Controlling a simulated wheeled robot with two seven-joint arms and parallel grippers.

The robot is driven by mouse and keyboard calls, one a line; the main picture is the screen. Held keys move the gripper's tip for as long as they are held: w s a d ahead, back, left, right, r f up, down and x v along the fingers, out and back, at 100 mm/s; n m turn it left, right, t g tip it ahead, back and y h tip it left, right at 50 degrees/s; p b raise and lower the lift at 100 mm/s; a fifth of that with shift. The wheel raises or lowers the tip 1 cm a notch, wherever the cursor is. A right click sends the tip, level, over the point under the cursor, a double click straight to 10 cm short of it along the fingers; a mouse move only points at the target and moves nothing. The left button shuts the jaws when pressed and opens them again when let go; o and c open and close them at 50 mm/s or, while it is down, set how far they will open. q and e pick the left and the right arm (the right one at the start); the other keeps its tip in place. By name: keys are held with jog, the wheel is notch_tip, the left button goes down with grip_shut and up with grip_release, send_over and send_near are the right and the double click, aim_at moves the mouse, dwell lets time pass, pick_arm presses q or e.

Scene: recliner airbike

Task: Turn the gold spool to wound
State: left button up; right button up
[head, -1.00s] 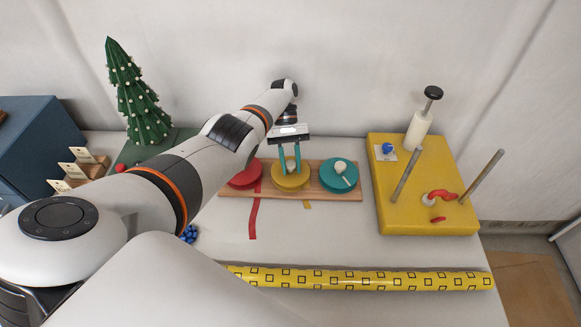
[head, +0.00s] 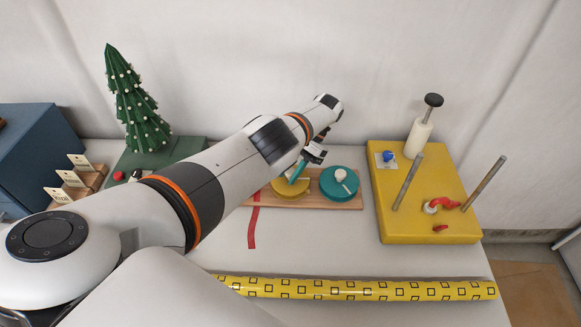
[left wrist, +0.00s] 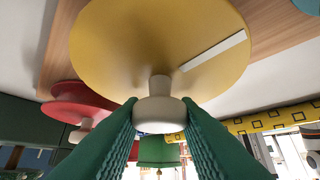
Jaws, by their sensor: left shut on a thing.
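The gold spool (head: 290,188) is a flat round disc in the middle of the wooden board, partly hidden by my left arm. In the left wrist view its gold face (left wrist: 140,45) carries a white strip (left wrist: 213,52) running out to the rim. A cream knob (left wrist: 160,105) stands out from its centre. My left gripper (head: 297,172) is at the spool, tilted. Its two green fingers are shut on the knob, one on each side, as the left wrist view (left wrist: 160,118) shows. My right gripper is not in view.
The teal spool (head: 338,186) is close on the right; a red spool (left wrist: 85,108) is on the other side. A red ribbon (head: 253,225) hangs off the board (head: 315,203). A yellow block with posts (head: 430,225) stands right, a patterned yellow roll (head: 370,290) in front.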

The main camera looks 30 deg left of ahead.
pick_arm(q)
jog(key=m+t+y+p, duration=0.1)
jog(key=m+y+p, duration=0.1)
jog(key=m+p, duration=0.2)
jog(key=m+t+y+p, duration=0.2)
jog(key=m+y+p, duration=0.1)
jog(key=m+p, duration=0.1)
jog(key=shift+s+r+p, duration=0.1)
jog(key=shift+r+p, duration=0.1)
jog(key=shift+p, duration=0.5)
jog(key=shift+f+m+t+y+p, duration=0.25)
jog(key=shift+m+t+y+p, duration=0.5)
jog(key=shift+m+p, duration=0.6)
jog(key=o, duration=1)
jog(key=v, duration=1.2)
jog(key=shift+a+r, duration=0.1)
jog(key=shift+r, duration=0.05)
